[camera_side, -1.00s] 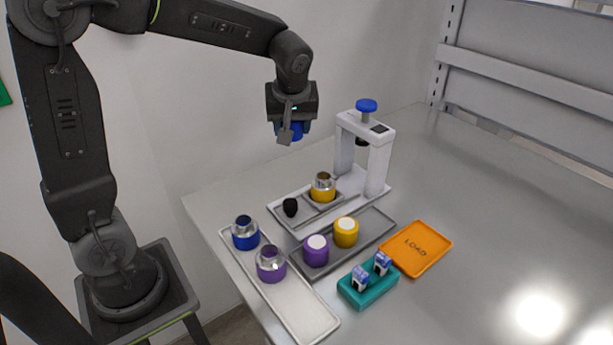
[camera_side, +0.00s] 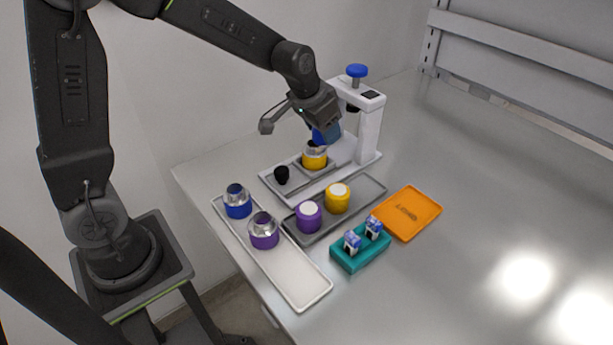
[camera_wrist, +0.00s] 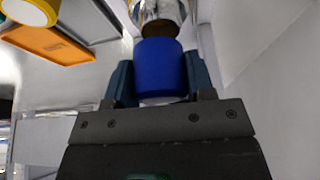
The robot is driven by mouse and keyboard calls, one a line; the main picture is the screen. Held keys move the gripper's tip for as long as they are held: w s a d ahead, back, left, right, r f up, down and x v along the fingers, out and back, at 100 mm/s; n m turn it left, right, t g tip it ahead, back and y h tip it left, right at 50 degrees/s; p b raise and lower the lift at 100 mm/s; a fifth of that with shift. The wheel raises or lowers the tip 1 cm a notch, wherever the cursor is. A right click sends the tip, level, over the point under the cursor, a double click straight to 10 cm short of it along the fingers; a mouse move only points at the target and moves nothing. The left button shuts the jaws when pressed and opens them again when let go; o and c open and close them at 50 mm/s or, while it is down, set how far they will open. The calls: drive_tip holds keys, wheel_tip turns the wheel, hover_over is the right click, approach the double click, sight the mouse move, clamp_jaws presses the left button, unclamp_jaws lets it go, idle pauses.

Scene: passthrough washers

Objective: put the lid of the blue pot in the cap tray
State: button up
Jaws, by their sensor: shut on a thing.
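My gripper (camera_wrist: 160,85) is shut on the blue lid (camera_wrist: 162,68), a plain blue cylinder; the side view shows it below my gripper (camera_side: 325,133), just above the yellow pot in the press fixture. I cannot tell whether they touch. The open blue pot (camera_side: 237,203), with a silver neck, stands at the far end of the long pale tray (camera_side: 300,284). A dark grey tray (camera_side: 370,188), which looks like the cap tray, holds a purple lid (camera_side: 308,217) and a yellow lid (camera_side: 338,198), both with white tops. Free room in it is narrow.
The white press (camera_side: 369,130) with a blue knob (camera_side: 357,71) stands right of my gripper. A purple pot (camera_side: 264,232), teal block (camera_side: 360,255) and orange tray (camera_side: 409,213) are nearer.

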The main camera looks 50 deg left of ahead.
drive_tip(key=a+m, duration=0.1)
drive_tip(key=a+m+h, duration=0.1)
drive_tip(key=a, duration=0.1)
drive_tip(key=shift+w+a+r+m, duration=0.1)
drive_tip(key=shift+r+m, duration=0.2)
drive_tip(key=shift+r, duration=0.05)
wheel_tip(320, 180, up, 8)
drive_tip(key=w+d+m+g+h, duration=0.1)
drive_tip(key=w+d+m, duration=0.25)
drive_tip(key=d, duration=1.05)
drive_tip(key=shift+m, duration=0.25)
drive_tip(key=f, duration=1)
drive_tip(key=shift+s+f, duration=0.25)
drive_tip(key=shift+f, duration=0.05)
hover_over(373, 188)
drive_tip(key=s+a, duration=0.1)
drive_tip(key=shift+s+f, duration=0.1)
drive_tip(key=shift+f, duration=2)
drive_tip(key=shift+f, duration=0.6)
drive_tip(key=o, duration=0.9)
